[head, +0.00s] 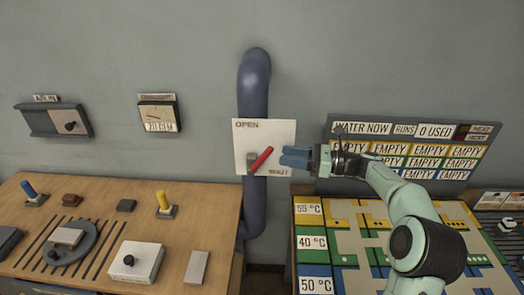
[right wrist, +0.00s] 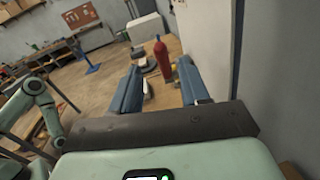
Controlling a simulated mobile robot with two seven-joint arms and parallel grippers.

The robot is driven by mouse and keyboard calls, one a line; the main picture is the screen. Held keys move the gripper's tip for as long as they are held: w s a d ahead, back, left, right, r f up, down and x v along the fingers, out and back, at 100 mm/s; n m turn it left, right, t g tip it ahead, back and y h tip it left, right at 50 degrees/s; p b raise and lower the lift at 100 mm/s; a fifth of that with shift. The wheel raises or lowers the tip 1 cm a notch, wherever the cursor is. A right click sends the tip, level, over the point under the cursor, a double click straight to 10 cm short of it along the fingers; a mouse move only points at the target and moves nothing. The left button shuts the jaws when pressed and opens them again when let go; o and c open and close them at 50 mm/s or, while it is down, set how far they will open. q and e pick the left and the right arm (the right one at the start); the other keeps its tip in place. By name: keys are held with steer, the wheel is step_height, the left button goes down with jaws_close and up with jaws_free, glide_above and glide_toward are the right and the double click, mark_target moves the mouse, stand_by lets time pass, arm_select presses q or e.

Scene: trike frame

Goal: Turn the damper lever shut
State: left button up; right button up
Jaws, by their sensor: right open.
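The damper lever (head: 262,159) is a red handle on a grey pivot, on a white plate (head: 279,133) fixed to a dark blue pipe. It slants up to the right. The plate reads OPEN at upper left and SHUT at lower right. My right gripper (head: 294,157) is open, its blue fingers pointing left over the plate's right edge, just right of the handle and seemingly apart from it. In the right wrist view, a red upright shape (right wrist: 163,60) shows between the open fingers (right wrist: 160,84); I cannot tell if it is the lever. My left gripper is not in view.
The blue pipe (head: 254,90) runs down the wall behind the plate. A wooden bench (head: 100,205) with knobs and small blocks is at lower left. A sign board (head: 345,185) and a coloured board (head: 307,242) lie around my right arm.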

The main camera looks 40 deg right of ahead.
mark_target(260, 161)
steer(key=x, duration=0.8)
steer(key=shift+w+p, duration=0.25)
steer(key=shift+p, duration=0.1)
jaws_close()
